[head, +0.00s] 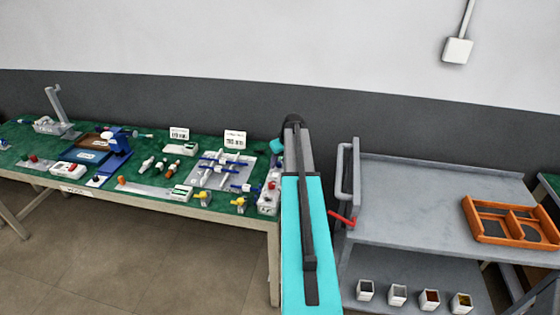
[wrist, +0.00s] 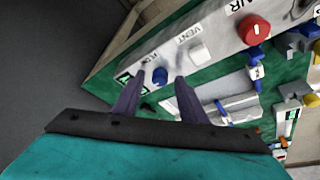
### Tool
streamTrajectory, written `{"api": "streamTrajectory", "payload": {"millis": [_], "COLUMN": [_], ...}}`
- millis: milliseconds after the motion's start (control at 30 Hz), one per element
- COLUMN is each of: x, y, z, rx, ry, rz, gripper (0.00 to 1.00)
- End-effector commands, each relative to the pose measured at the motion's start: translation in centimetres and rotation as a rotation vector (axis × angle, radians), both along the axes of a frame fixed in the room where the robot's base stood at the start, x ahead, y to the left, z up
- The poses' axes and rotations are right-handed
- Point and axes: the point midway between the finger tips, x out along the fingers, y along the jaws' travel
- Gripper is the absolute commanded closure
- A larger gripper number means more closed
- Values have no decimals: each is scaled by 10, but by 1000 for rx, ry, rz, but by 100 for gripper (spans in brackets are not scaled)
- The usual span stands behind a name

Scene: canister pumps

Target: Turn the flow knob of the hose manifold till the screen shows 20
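The hose manifold is a white panel (wrist: 215,40) in the wrist view, standing on the green table top. A blue knob (wrist: 160,75) sits near its end, by lettering that looks like FLOW. A small green screen (wrist: 131,82) is beside the knob; its reading is too small to tell. My gripper (wrist: 160,80) is open. Its two dark purple fingers point at the panel, with the blue knob seen between their tips; whether they touch it I cannot tell. In the head view, a white unit with a red knob (head: 268,199) at the table's right end looks like the manifold. My gripper is hidden there.
A white VENT button (wrist: 199,53) and a red knob (wrist: 254,29) are on the same panel. Blue and yellow valves stand nearby. The green table (head: 110,181) carries several other fittings. A grey cart (head: 420,190) with an orange tray (head: 505,239) stands right of my arm.

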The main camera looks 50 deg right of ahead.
Motion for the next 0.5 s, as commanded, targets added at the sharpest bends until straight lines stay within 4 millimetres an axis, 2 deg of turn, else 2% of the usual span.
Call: {"api": "streamTrajectory", "payload": {"millis": [133, 367, 500], "x": [0, -1, -1], "y": [0, -1, -1], "z": [0, 0, 0], "rx": [0, 0, 0], "ry": [0, 0, 0], "rz": [0, -1, -3], "gripper": [62, 99, 100]}}
